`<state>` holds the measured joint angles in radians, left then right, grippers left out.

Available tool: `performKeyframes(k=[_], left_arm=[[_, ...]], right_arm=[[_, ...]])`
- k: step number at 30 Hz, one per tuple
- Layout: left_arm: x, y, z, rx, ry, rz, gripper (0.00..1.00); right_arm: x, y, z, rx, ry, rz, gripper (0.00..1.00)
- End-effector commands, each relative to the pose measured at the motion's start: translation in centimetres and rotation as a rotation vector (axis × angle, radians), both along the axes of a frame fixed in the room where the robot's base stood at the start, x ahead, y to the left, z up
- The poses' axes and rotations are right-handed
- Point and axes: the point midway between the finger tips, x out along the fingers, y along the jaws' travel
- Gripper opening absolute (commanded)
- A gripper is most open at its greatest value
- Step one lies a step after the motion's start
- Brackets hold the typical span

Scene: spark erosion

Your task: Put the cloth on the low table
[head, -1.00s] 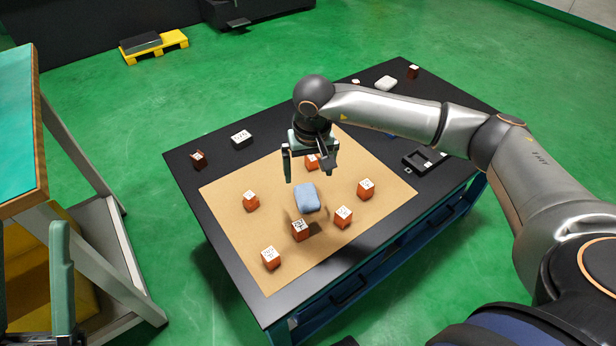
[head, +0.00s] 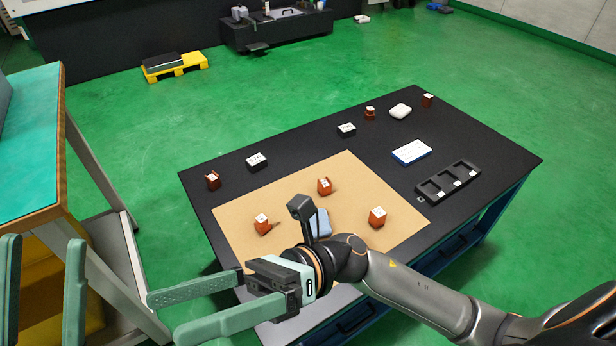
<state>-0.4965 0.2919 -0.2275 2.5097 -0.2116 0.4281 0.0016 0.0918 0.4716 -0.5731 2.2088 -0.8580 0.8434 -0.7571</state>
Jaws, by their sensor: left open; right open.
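The blue cloth (head: 322,222) lies as a small folded bundle on the tan mat (head: 240,212) of the black table (head: 480,150). My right wrist and its camera stand in front and hide part of it. My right gripper (head: 165,317) is open and empty, at the table's near left edge, with its fingers pointing left, away from the cloth. My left gripper (head: 42,242) is open and empty at the lower left, fingers up, in front of the teal-topped table (head: 35,135). I cannot tell for sure which table is the low one.
Orange-brown blocks (head: 377,217) stand on the mat around the cloth. A black tray (head: 448,182), a blue-and-white box (head: 412,151), a white lump (head: 400,111) and dark blocks (head: 257,161) lie on the black table. A yellow pallet (head: 175,68) stands on the open green floor behind.

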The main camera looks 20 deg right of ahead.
Motion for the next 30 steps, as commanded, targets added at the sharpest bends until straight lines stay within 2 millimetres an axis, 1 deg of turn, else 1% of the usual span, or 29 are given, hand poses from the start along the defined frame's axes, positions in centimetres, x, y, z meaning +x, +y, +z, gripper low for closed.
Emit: performKeyframes(k=[1, 2, 3, 5, 6, 9, 12, 15, 18, 30], left_arm=[[0.0, 0.0, 0.0, 0.0, 0.001, 0.0, 0.5], [0.0, 0.0, 0.0, 0.0, 0.001, 0.0, 0.5], [0.0, 0.0, 0.0, 0.0, 0.001, 0.0, 0.5], [0.0, 0.0, 0.0, -0.001, 0.002, -0.001, 0.5], [0.0, 0.0, 0.0, -0.001, 0.002, -0.001, 0.5], [0.0, 0.0, 0.0, -0.001, 0.002, -0.001, 0.5], [0.0, 0.0, 0.0, -0.001, 0.002, -0.001, 0.5], [0.0, 0.0, 0.0, 0.0, 0.001, 0.0, 0.5], [0.0, 0.0, 0.0, 0.0, 0.001, 0.0, 0.5], [0.0, 0.0, 0.0, 0.001, 0.001, 0.001, 0.5]], right_arm=[[0.3, -1.3, 1.8, 0.096, 0.188, 0.004, 1.0], [0.6, -2.2, 2.9, 0.153, 0.3, 0.013, 1.0], [1.2, -3.5, 4.0, 0.231, 0.448, 0.03, 1.0], [2.1, -5.7, 5.2, 0.346, 0.658, 0.062, 1.0], [2.7, -7.1, 5.7, 0.42, 0.786, 0.09, 1.0], [3.9, -10.4, 6.2, 0.586, 1.05, 0.162, 1.0], [4.7, -12.7, 6.1, 0.708, 1.225, 0.226, 1.0], [5.0, -13.9, 5.9, 0.779, 1.321, 0.269, 1.0], [5.2, -14.4, 5.7, 0.804, 1.356, 0.285, 1.0], [5.2, -14.4, 5.7, 0.803, 1.355, 0.286, 1.0]])
